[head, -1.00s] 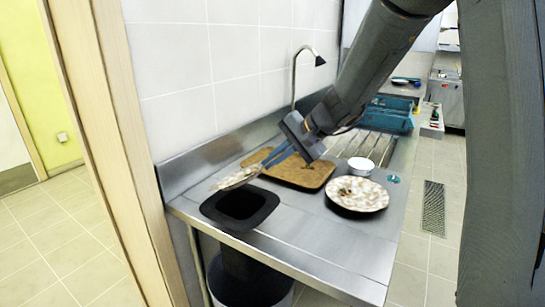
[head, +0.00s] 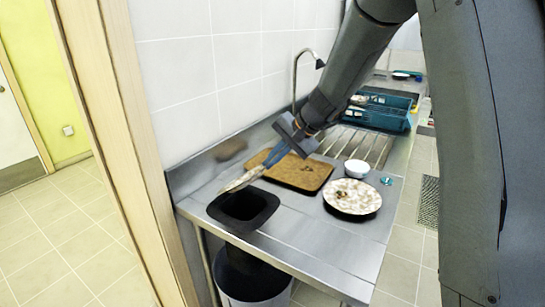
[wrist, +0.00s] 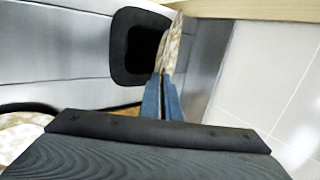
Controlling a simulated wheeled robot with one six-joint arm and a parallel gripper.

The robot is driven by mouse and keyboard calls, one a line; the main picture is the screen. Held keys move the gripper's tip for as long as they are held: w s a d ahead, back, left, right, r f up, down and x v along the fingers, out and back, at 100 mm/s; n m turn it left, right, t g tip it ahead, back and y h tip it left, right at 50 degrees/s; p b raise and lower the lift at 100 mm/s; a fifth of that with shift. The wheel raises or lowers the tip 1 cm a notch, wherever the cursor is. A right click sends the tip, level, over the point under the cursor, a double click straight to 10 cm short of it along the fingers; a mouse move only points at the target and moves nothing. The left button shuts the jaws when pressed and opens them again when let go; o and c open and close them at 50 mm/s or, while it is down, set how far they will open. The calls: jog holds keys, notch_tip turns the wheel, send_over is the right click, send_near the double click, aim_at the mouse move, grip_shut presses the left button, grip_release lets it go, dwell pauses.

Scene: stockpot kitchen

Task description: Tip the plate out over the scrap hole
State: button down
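My gripper (head: 267,165) is shut on a patterned plate (head: 241,182) by its edge. The plate is tilted steeply and shows almost edge-on, above the back edge of the scrap hole (head: 216,211), a square opening with a black rim. In the wrist view the blue fingers (wrist: 168,92) pinch the plate (wrist: 173,44), which stands on edge close beside the scrap hole's black rim (wrist: 122,45). I cannot tell whether any scraps are on this plate.
A second patterned plate (head: 348,204) with dark scraps lies on the steel counter (head: 292,238). A brown tray (head: 302,172), a white bowl (head: 357,168) and a teal rack (head: 380,114) stand farther back. The tiled wall (head: 185,95) is close behind the hole. A bin (head: 250,280) stands below.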

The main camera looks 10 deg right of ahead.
jog(key=shift+a+r+p, duration=0.15)
jog(key=shift+r+p, duration=0.3)
jog(key=shift+p, duration=0.65)
jog(key=r+h+p, duration=0.1)
jog(key=p, duration=0.2)
jog(key=w+a+g+p, duration=0.1)
jog(key=p, duration=0.3)
jog(key=shift+r+h, duration=0.4)
jog(key=shift+w+a+r+g, duration=0.15)
jog(key=shift+w+a+g, duration=0.05)
jog(key=shift+a+g, duration=0.1)
jog(key=shift+w+a+r+g+h, duration=0.35)
jog(key=shift+r+h, duration=0.15)
jog(key=shift+h, duration=0.1)
jog(key=shift+w+a+r+g+h, duration=0.25)
jog(key=shift+a+r+g+h, duration=0.15)
jog(key=shift+r, duration=0.2)
jog(key=shift+w+a+r+g+h, duration=0.2)
jog(key=shift+r+g+h, duration=0.1)
jog(key=shift+r+h, duration=0.2)
jog(key=shift+w+a+r+g+h, duration=0.3)
jog(key=shift+r+g+h, duration=0.1)
jog(key=shift+r, duration=0.25)
